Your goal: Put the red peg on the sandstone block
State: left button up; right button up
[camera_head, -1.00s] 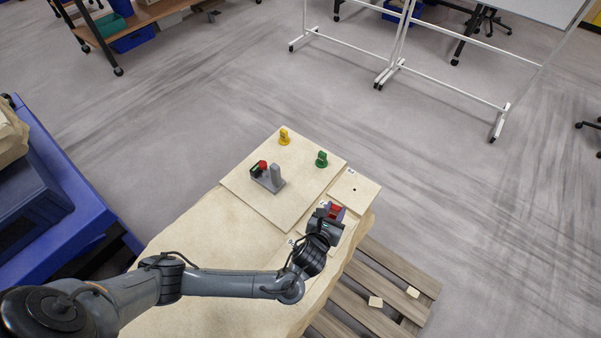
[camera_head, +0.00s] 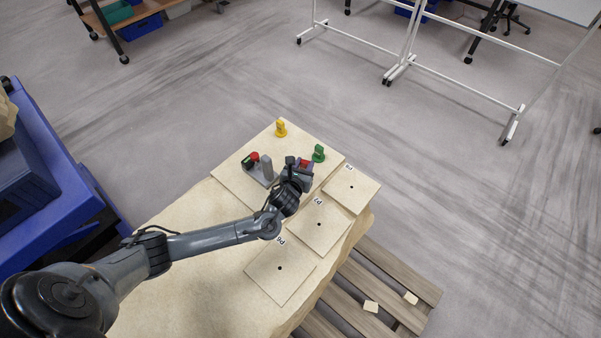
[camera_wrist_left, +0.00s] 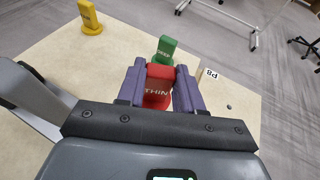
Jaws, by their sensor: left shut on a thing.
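The red peg (camera_wrist_left: 158,86), marked "THIN", is between the purple fingers of my left gripper (camera_wrist_left: 160,88). It shows as a small red patch (camera_head: 304,163) at the gripper (camera_head: 299,169) in the head view. The gripper is shut on it over the tan board; I cannot tell whether its round base touches the board. The sandstone block (camera_head: 205,285) is the large pale slab beneath the board and plates. Three square plates, each with a hole, lie along its right side: far (camera_head: 352,196), middle (camera_head: 322,233) and near (camera_head: 268,285). My right gripper is not in view.
The tan board (camera_head: 232,176) carries a yellow peg (camera_head: 281,128), a green peg (camera_head: 319,153) and a grey stand (camera_head: 266,168) with red and green pieces beside my gripper. A wooden pallet (camera_head: 385,285) lies right of the block; a blue cart (camera_head: 65,195) stands left.

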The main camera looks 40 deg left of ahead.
pick_arm(q)
jog(key=shift+w+a+f, duration=0.1)
jog(key=shift+a+f, duration=0.45)
jog(key=shift+a, duration=0.25)
jog(key=shift+f+b, duration=0.6)
jog(key=shift+f, duration=1.35)
jog(key=o, duration=1)
jog(key=shift+f, duration=0.15)
